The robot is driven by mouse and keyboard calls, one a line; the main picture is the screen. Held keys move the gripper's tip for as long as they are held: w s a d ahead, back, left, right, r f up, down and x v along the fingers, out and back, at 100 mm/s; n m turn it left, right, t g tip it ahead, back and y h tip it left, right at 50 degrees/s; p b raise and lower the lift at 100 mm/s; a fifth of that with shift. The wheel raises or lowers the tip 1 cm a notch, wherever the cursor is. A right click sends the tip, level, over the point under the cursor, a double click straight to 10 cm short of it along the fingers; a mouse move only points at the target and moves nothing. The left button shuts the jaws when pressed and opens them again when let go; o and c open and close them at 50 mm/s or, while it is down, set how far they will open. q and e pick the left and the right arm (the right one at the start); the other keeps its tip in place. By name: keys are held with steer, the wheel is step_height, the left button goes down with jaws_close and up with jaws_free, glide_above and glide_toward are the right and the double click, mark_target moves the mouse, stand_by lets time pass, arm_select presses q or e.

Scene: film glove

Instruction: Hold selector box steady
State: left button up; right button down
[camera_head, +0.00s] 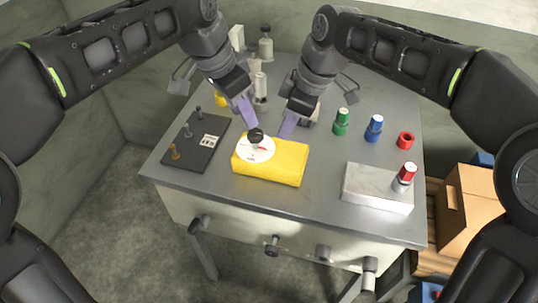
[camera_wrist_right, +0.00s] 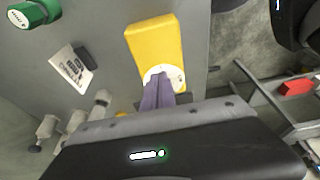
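The selector box is a yellow block (camera_head: 285,162) near the table's front middle, with a white dial (camera_head: 251,153) and a black knob (camera_head: 256,135) at its left end. It also shows in the right wrist view (camera_wrist_right: 153,42), its dial partly hidden behind purple fingers. My left gripper (camera_head: 251,124) points down, its purple fingertips at the knob; whether they grip it is unclear. My right gripper (camera_head: 284,134) reaches down at the box's back edge. In the right wrist view its fingers (camera_wrist_right: 158,84) lie close together with nothing visible between them; contact with the box is unclear.
A black plate (camera_head: 195,150) with several small posts lies left of the box. Green (camera_head: 342,121), blue (camera_head: 374,128) and red (camera_head: 405,140) knobs stand at the right. A pale block (camera_head: 377,190) with a red-topped knob is at the front right. Pale fittings (camera_head: 265,45) stand at the back.

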mark_target(282, 155)
steer(key=shift+f, duration=0.45)
stand_by(0.5)
steer(key=shift+f, duration=0.4)
steer(key=shift+f, duration=0.35)
steer(key=shift+f, duration=0.75)
steer(key=shift+f, duration=0.25)
stand_by(0.4)
steer(key=shift+f, duration=0.6)
steer(key=shift+s+f, duration=0.2)
steer(key=shift+f, duration=0.15)
stand_by(1.1)
